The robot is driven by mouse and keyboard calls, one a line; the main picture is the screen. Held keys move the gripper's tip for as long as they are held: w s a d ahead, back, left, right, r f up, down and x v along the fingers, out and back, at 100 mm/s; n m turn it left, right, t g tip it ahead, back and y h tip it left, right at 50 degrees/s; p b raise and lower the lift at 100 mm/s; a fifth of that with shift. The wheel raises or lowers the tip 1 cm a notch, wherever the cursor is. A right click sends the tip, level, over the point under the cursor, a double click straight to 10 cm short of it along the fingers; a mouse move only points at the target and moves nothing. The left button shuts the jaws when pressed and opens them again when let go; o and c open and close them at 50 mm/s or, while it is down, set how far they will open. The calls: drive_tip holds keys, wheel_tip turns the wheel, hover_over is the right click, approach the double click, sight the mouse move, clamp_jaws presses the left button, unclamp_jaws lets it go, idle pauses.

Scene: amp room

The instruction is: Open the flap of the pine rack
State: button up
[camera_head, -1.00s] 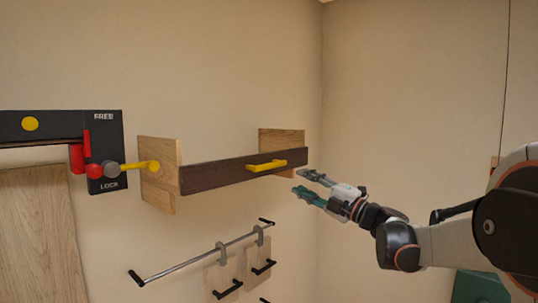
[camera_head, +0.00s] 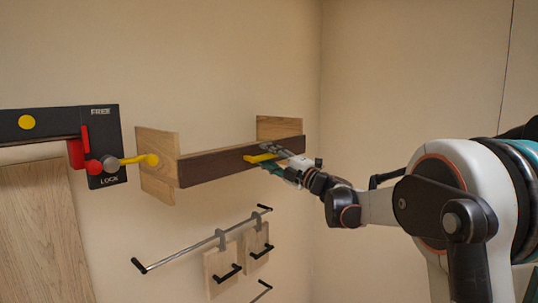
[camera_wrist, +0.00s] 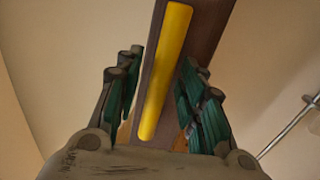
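The pine rack (camera_head: 158,150) is fixed to the wall, with pale wooden end panels and a dark brown flap (camera_head: 212,166) along its front. A yellow bar handle (camera_head: 262,157) sits on the flap's right part. My gripper (camera_head: 272,158) is at the handle from the right. In the wrist view the yellow handle (camera_wrist: 166,72) and the flap (camera_wrist: 208,30) lie between the two green-padded fingers of my gripper (camera_wrist: 160,100). The fingers are apart, with gaps visible on both sides of the handle. In the head view my fingers hide the handle's right end.
A metal rail (camera_head: 195,244) with hanging wooden boards (camera_head: 222,268) is below. The wall right of the rack is clear.

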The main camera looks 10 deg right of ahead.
clamp_jaws()
drive_tip(key=shift+f+b, duration=0.15)
drive_tip(key=shift+b, duration=0.25)
